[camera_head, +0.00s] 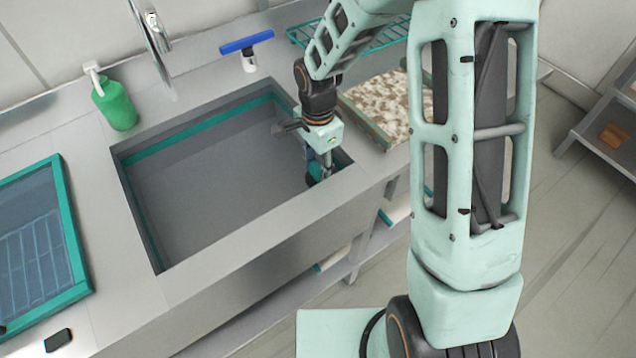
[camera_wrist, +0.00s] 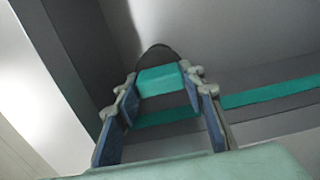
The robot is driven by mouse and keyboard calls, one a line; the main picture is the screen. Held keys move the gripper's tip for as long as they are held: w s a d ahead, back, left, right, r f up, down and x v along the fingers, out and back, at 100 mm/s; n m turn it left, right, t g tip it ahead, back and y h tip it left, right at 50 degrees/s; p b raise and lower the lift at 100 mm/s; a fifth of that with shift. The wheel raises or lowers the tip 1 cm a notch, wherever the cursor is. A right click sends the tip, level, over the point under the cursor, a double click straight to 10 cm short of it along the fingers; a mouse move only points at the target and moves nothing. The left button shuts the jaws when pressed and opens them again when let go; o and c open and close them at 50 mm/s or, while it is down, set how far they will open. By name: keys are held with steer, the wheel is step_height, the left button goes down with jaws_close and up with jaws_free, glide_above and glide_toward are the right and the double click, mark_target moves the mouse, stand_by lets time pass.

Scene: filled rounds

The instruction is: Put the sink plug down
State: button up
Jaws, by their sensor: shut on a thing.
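The sink plug has a teal block-like grip (camera_wrist: 160,78) and a dark rounded part (camera_wrist: 155,52) beyond it in the wrist view. My gripper (camera_wrist: 158,88) is shut on the teal grip, with one finger on each side. In the head view my gripper (camera_head: 318,170) points down inside the right end of the sink basin (camera_head: 215,190), close to the right wall. The plug is mostly hidden there by my gripper. I cannot tell whether it touches the basin floor.
A teal band runs around the basin's inner walls. A tap (camera_head: 152,45) hangs over the back edge. A green bottle (camera_head: 115,105), a blue squeegee (camera_head: 246,43), a speckled board (camera_head: 385,100) and a teal-framed rack (camera_head: 75,245) surround the basin. Its middle is clear.

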mark_target(318, 181)
steer(key=shift+f, duration=2.5)
steer(key=shift+f, duration=0.2)
steer(key=o, duration=1.3)
steer(key=shift+r, duration=0.1)
step_height(318, 181, up, 12)
steer(key=shift+r, duration=0.1)
